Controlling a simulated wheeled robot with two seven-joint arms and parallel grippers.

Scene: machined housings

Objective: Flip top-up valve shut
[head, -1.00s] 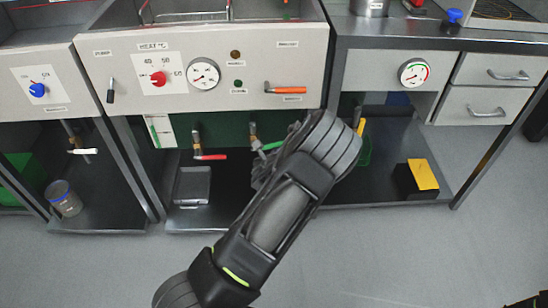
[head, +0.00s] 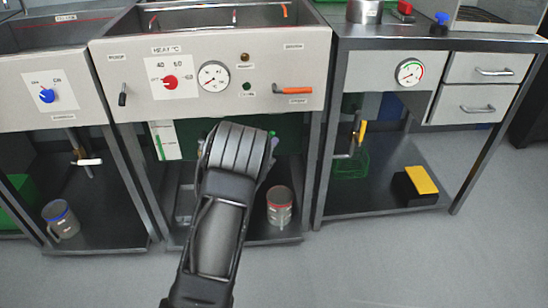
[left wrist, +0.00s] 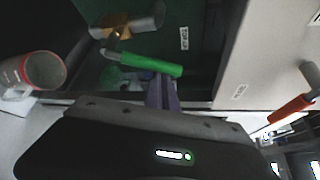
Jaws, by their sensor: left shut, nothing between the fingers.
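A green-handled lever valve (left wrist: 145,65) with a brass body is under the middle panel in the left wrist view. A small label sits beside it, too blurred to read surely. The lever lies roughly crosswise in that view. My left gripper (left wrist: 163,94) is shut and empty, its fingers close by the lever's free end; I cannot tell whether they touch. In the head view my left arm hides the lever, and most of the left gripper (head: 270,148) is behind the wrist. My right gripper is not in view.
An orange lever (head: 293,90) is on the panel above, near a red knob (head: 170,83) and a gauge (head: 214,76). A red-rimmed container (head: 279,206) stands on the lower shelf. A black-and-yellow block (head: 421,181) lies on the right shelf.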

